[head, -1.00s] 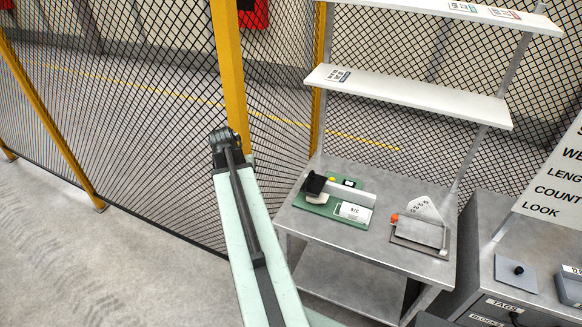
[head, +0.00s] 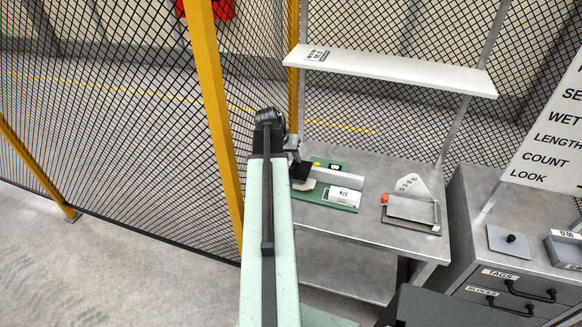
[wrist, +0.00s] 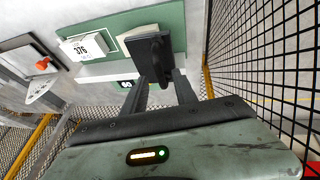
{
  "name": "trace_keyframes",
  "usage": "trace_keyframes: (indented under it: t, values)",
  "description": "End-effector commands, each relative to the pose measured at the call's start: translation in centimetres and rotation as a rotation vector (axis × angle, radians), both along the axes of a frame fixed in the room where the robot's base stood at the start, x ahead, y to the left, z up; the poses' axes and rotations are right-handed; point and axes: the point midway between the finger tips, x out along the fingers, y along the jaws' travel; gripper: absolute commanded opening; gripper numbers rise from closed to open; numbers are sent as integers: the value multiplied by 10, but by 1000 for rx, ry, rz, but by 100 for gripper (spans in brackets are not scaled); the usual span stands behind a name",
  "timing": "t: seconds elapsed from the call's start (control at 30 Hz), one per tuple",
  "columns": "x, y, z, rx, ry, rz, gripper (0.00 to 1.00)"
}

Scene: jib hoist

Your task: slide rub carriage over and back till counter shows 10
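The rub device has a green base (head: 325,199), a pale rail (head: 318,175) and a white label. It lies on the bench top. Its black carriage (head: 301,170) is at the rail's left end, partly behind my arm. In the wrist view the black carriage (wrist: 150,55) is at my fingertips, in front of the green base (wrist: 113,28). My gripper (wrist: 164,80) has its two fingers apart, one toward each side of the carriage. Whether they touch it I cannot tell. A small dark counter display (wrist: 127,84) is partly behind a finger; I cannot read it surely.
A holder with an orange knob (head: 385,198) stands right of the device. A grey cabinet (head: 500,225) with drawers stands farther right. A white shelf (head: 390,68) hangs above the bench. A mesh fence (head: 110,130) with yellow posts is close on the left.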

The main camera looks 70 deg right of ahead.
Motion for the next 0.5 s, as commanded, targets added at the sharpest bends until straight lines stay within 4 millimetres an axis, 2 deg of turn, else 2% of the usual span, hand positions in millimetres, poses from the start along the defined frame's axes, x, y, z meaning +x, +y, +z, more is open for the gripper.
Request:
trace_keyframes:
  t: [0.03, 0.07, 0.33, 0.37, 0.47, 0.5]
  values:
    - [-1, -4, -13, 0, 0, 0, 34]
    - [-1, -5, -15, 0, 0, 0, 34]
    - [-2, -6, -13, 0, 0, 2, 34]
    - [-2, -6, -14, 0, 0, 2, 29]
    - [-1, -5, -13, 0, 0, 2, 1]
    - [-1, -5, -13, 0, 0, 2, 0]
